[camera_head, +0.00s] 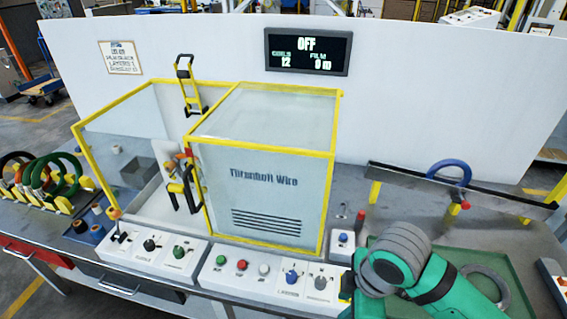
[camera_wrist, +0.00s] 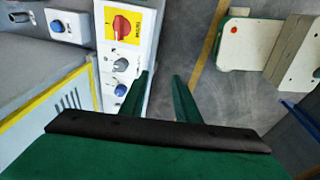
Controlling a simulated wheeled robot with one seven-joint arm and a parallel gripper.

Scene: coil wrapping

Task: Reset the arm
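My gripper (camera_wrist: 162,75) shows in the wrist view as two green fingers held apart, with nothing between them. It is open and empty. The fingers point down past the edge of a white control panel (camera_wrist: 133,50), which has a red rotary switch (camera_wrist: 122,26) on a yellow plate. Grey floor shows between the fingertips. In the head view my green and grey arm (camera_head: 435,278) reaches in at the lower right, over the front of the bench. The fingers cannot be made out clearly there.
A yellow-framed clear enclosure (camera_head: 265,165) stands mid-bench, its side door frame at left. Button boxes (camera_head: 265,275) line the front edge. A blue coil (camera_head: 450,172) hangs at a rail on the right. A grey ring (camera_head: 487,283) lies on a green tray (camera_head: 520,290). The display (camera_head: 307,51) reads OFF.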

